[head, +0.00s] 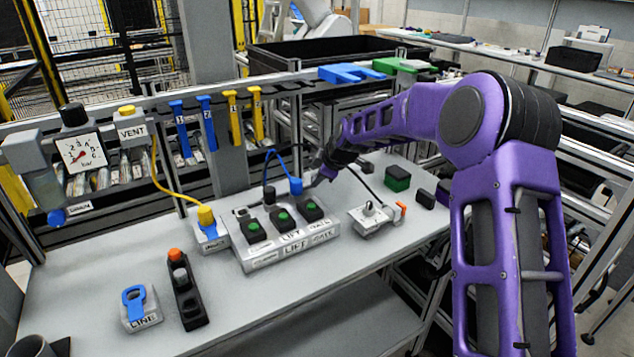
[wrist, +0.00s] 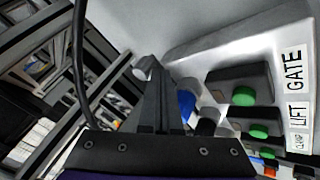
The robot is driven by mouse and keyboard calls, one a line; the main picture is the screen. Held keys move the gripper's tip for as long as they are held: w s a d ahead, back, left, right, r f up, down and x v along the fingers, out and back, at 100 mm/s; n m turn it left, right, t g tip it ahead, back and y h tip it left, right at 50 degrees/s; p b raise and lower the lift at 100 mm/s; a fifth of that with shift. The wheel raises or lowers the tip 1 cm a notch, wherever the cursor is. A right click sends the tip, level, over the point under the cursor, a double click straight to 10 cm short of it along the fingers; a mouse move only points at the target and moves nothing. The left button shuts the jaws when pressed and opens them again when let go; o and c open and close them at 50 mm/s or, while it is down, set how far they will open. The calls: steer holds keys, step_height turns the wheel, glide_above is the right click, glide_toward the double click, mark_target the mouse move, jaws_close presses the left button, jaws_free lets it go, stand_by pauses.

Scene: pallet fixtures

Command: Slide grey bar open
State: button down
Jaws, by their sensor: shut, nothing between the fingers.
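My gripper (head: 320,180) is shut and empty, low over the bench behind the control box. In the wrist view its fingers (wrist: 152,75) are together and point up the picture. A short pale grey rounded bar end (wrist: 143,68) shows right at the fingertips. It looks very close to them, but I cannot tell whether they touch. I cannot tell for sure that it is the grey bar; in the head view my gripper hides that spot. The pale control box (head: 290,245), with several green buttons, stands just left of my gripper; it also shows in the wrist view (wrist: 225,48).
A blue plug (head: 295,186) and a black plug (head: 269,194) stand at the box's back edge. A white fixture (head: 372,219) with an orange part is to the right. A green block (head: 397,179) sits behind it. A dark cable passes near my gripper. The front right bench is clear.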

steer(key=shift+d, duration=0.1)
steer(key=shift+w+d, duration=0.7)
steer(key=shift+d, duration=0.3)
steer(key=shift+s+a+b, duration=0.1)
steer(key=shift+b, duration=0.2)
